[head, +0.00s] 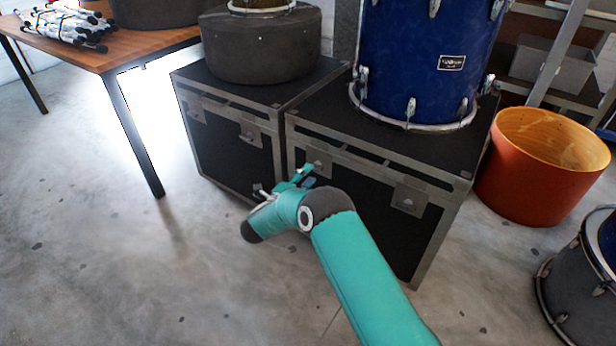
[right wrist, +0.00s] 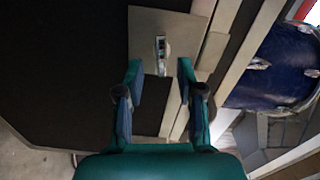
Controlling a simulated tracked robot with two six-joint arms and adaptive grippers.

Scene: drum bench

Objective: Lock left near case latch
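Two black cases with grey metal edges stand side by side in the head view. The right-hand case (head: 345,205) has a left latch (head: 318,161) and a right latch (head: 409,199) on its front. My right gripper (head: 302,177) is at the left latch, partly in front of it. In the right wrist view, the square latch plate (right wrist: 150,25) carries a small metal latch piece (right wrist: 162,55). My right gripper (right wrist: 160,75) is open there, its fingertips apart on either side of the latch piece's lower end. Contact cannot be told. My left gripper is not in view.
A blue drum (head: 425,60) stands on the right-hand case, and a dark round case (head: 262,50) on the left-hand case (head: 235,145). An orange drum shell (head: 530,185) is on the floor at right. A wooden table (head: 120,48) stands at left. The front left floor is clear.

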